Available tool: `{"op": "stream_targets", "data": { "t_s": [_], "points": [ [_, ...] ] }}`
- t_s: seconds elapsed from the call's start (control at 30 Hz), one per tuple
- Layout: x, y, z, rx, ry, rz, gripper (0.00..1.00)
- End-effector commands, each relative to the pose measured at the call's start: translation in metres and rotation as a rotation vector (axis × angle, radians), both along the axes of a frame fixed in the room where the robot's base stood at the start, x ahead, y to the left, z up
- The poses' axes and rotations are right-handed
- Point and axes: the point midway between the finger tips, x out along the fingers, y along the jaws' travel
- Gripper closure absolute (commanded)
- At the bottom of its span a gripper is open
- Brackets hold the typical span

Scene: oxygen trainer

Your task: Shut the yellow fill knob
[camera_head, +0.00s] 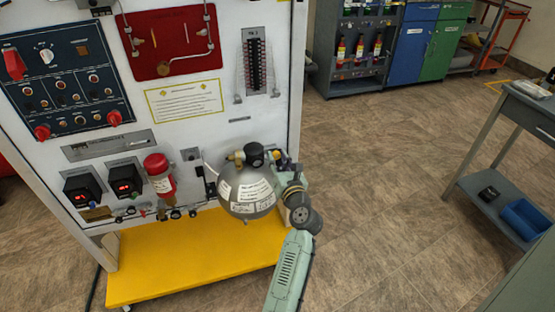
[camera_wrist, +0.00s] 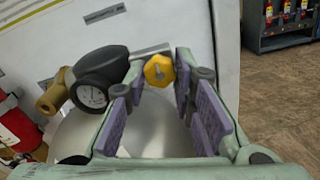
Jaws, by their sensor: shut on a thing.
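The yellow fill knob (camera_wrist: 158,70) sits between my fingertips in the wrist view, at the top right of the round silver tank (camera_wrist: 160,125). My gripper (camera_wrist: 161,77) has purple pads and is shut on the knob from both sides. In the head view, the tank (camera_head: 246,192) hangs at the panel's lower right, and my gripper (camera_head: 284,164) reaches its upper right side. The knob is small there and partly hidden by my gripper.
A dark gauge (camera_wrist: 93,92) with a brass fitting (camera_wrist: 52,97) stands close left of my fingers. The white trainer panel (camera_head: 200,120) rises behind the tank. A yellow base shelf (camera_head: 190,258) lies below. Floor to the right is open, up to a grey cart (camera_head: 500,195).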

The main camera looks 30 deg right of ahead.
Motion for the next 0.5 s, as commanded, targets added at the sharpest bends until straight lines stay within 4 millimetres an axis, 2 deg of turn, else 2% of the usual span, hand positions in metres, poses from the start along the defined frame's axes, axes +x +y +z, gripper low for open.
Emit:
{"op": "stream_targets", "data": {
  "t_s": [0.33,0.37,0.5],
  "points": [
    [-0.0007,-0.0003,-0.0016,0.003,0.001,0.000,1.00],
    [-0.0007,-0.0003,-0.0016,0.003,0.001,0.000,0.76],
    [-0.0006,-0.0002,-0.0012,0.002,0.002,0.000,0.68]
  ]
}}
